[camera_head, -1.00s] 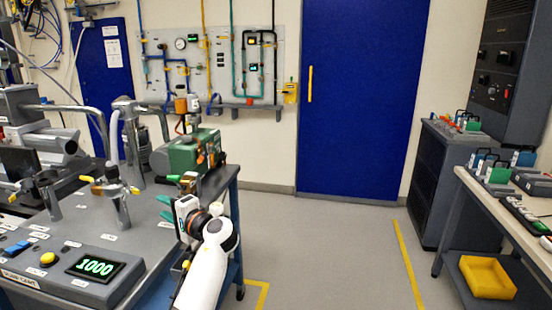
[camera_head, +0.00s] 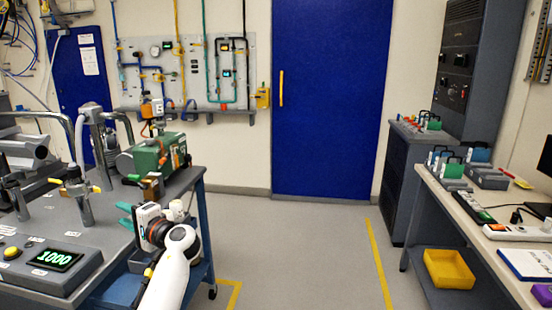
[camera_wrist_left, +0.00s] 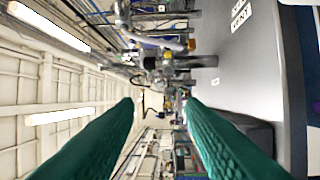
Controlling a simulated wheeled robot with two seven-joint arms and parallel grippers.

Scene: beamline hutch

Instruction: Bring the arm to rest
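My left gripper (camera_head: 125,216) is at the right edge of the grey bench in the head view, just in front of the green pump-like unit (camera_head: 158,152). Its two teal fingers are spread apart. In the left wrist view the fingers (camera_wrist_left: 162,100) stand wide apart with nothing held between them. My white left forearm reaches up from the bottom of the head view. My right gripper is not in view.
The grey bench (camera_head: 110,230) carries pipes, valves and a box with a lit "1000" display (camera_head: 55,258). Open floor (camera_head: 290,250) lies right of my arm. A side table (camera_head: 470,212) with a yellow bin (camera_head: 448,269) below stands at the right.

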